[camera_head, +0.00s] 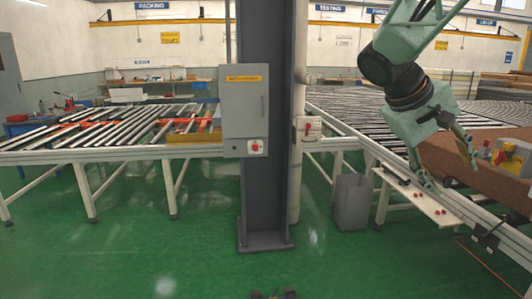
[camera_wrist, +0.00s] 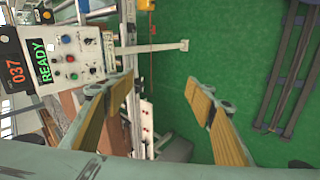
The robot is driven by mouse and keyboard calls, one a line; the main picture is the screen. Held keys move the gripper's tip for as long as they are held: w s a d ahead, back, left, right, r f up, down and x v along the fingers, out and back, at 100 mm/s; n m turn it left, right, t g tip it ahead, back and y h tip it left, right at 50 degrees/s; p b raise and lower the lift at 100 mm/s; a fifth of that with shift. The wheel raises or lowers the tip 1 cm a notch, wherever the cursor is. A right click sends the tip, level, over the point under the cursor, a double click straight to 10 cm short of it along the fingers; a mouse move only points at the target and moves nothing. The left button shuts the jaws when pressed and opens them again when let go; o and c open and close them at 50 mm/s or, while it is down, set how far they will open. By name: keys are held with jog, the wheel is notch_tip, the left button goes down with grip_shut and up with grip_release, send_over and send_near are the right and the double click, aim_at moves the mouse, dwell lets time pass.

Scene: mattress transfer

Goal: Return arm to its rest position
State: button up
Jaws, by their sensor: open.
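My gripper (camera_head: 448,176) hangs at the right of the head view, at the end of my green arm, over the near edge of the right roller conveyor (camera_head: 345,112). Its two fingers are spread apart. In the wrist view my gripper (camera_wrist: 160,82) shows the same wide gap, with tan pads on the fingers and nothing between them. A brown slab-like block (camera_head: 440,150) lies on the conveyor just beside and behind the fingers. I cannot tell whether a finger touches it.
A control box (camera_head: 510,157) with buttons stands right of my gripper; its panel (camera_wrist: 75,50) shows READY in the wrist view. A grey post (camera_head: 265,130) with an electrical cabinet (camera_head: 243,105) stands mid-view. A bin (camera_head: 352,203) sits beside it. Green floor is open in front.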

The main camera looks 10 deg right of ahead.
jog(key=s+a+f+t+y, duration=0.1)
jog(key=s+a+y, duration=0.1)
jog(key=s+a, duration=0.5)
jog(key=s+a+f+n+t+y, duration=0.1)
jog(key=s+a+f+y, duration=0.1)
jog(key=s+a, duration=0.6)
jog(key=s+a+f+t+y, duration=0.2)
jog(key=s+a, duration=0.6)
jog(key=a, duration=0.9)
jog(key=shift+s+f+n+y, duration=0.25)
jog(key=shift+n+y, duration=0.15)
jog(key=shift+y, duration=0.6)
jog(key=shift+w, duration=0.1)
jog(key=shift+f+b, duration=0.5)
jog(key=shift+f, duration=0.15)
